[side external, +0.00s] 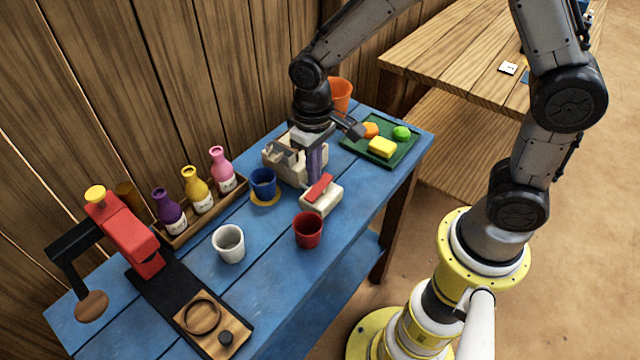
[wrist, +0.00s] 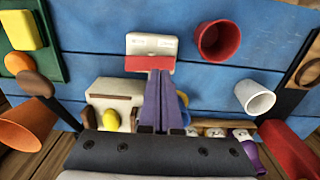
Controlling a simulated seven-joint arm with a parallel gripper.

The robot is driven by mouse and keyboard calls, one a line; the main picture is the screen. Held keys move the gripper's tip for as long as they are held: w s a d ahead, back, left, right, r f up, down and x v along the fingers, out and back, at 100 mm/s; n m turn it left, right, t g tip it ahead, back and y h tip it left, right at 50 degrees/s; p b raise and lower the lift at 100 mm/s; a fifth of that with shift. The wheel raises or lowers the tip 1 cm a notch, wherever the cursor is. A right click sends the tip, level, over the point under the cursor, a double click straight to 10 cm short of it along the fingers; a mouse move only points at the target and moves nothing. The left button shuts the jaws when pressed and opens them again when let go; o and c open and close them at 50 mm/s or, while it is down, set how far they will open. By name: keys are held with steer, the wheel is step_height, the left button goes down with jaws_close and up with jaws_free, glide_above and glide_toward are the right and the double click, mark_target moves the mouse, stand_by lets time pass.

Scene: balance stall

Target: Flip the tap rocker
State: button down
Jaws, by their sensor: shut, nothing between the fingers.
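The tap rocker is a red paddle (side external: 319,188) on a small cream box (side external: 322,204), on the blue table right of the blue cup. In the wrist view the red paddle (wrist: 150,64) shows as a strip along the near edge of the box (wrist: 152,45). My gripper (side external: 316,178) points down with its purple-grey fingers shut and empty. Its fingertips are at the paddle's far end in the side view. In the wrist view the fingers (wrist: 160,74) overlap the paddle's near edge. I cannot tell whether they touch it.
A cream dispenser (side external: 278,158) stands close behind my fingers. The blue cup (side external: 263,182) sits on a yellow coaster. A red cup (side external: 308,230) and white cup (side external: 228,243) stand in front. Several bottles (side external: 196,190) fill a rack at left. A green tray (side external: 376,151) holds fruit.

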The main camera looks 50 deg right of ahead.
mark_target(314, 191)
steer(key=shift+r, duration=2.1)
